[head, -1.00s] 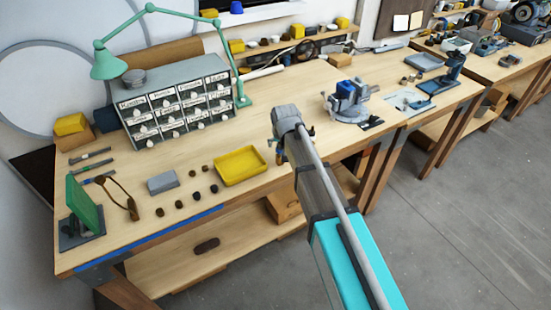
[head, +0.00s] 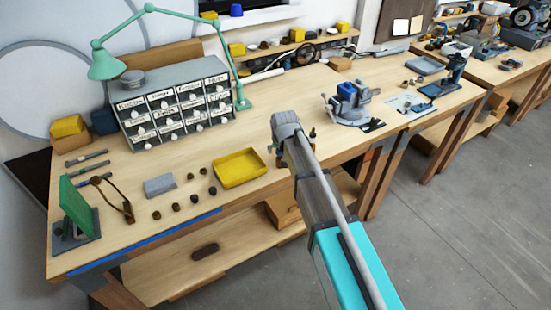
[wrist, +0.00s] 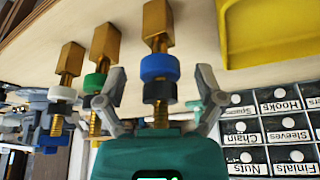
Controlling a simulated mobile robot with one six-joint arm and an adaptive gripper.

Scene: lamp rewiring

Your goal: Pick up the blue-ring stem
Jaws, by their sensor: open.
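The blue-ring stem (wrist: 158,67) stands in the middle of the wrist view, with a brass block, a blue ring, a dark ring and a threaded brass end. My gripper (wrist: 161,84) is open, with one finger on each side of this stem in the picture. A gap shows between each finger and the stem. A green-ring stem (wrist: 94,82) and a white-ring stem (wrist: 63,93) stand to the left, the green one close to the left finger. In the head view my gripper (head: 284,160) is over the bench, and my arm hides most of the stems.
A yellow tray (head: 239,168) lies left of my gripper in the head view. A labelled drawer cabinet (head: 175,110) and a green lamp (head: 106,64) stand behind it. A vise (head: 347,103) stands to the right.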

